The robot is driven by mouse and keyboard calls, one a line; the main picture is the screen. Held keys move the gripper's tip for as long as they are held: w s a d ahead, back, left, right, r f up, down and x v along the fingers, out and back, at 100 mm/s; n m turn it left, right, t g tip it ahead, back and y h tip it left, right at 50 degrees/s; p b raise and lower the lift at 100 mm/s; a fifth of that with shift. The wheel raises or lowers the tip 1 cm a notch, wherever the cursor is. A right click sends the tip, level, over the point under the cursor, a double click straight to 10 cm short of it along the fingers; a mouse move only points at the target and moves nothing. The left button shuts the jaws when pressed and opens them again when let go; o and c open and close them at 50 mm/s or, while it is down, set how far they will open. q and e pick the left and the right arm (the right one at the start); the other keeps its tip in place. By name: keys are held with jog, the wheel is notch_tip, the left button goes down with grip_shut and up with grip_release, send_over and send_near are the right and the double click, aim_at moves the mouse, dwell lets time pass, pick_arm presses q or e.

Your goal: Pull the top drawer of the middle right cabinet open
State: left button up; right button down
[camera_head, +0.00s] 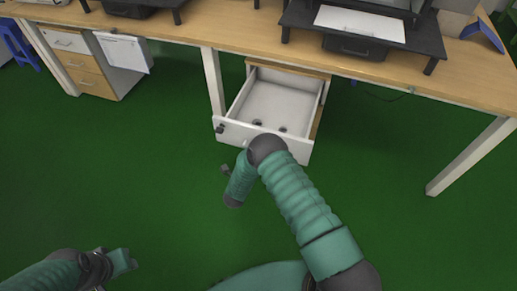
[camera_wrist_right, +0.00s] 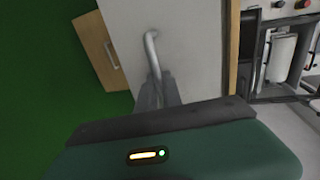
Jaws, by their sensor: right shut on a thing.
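There my right gripper (camera_wrist_right: 152,80) is shut on the grey bar handle (camera_wrist_right: 151,45) of that front. In the head view my right arm bends in front of the drawer and its fingertips cannot be made out. My left gripper (camera_head: 122,261) is low at the left, away from the cabinet; its jaws are unclear.
A wooden drawer front (camera_wrist_right: 97,50) shows beyond the panel in the wrist view. Another cabinet (camera_head: 85,66) stands at the left under the desk (camera_head: 225,32). Desk legs (camera_head: 470,155) flank the open drawer. The green floor (camera_head: 110,170) in front is clear.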

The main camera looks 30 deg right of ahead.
jog(key=shift+w+a+f, duration=0.1)
jog(key=shift+a, duration=0.1)
jog(key=c, duration=1.8)
grip_release()
jog(key=shift+s+a, duration=0.15)
jog(key=shift+s, duration=0.05)
jog(key=p+v, duration=0.3)
jog(key=v, duration=1.3)
jog(key=shift+p, duration=0.4)
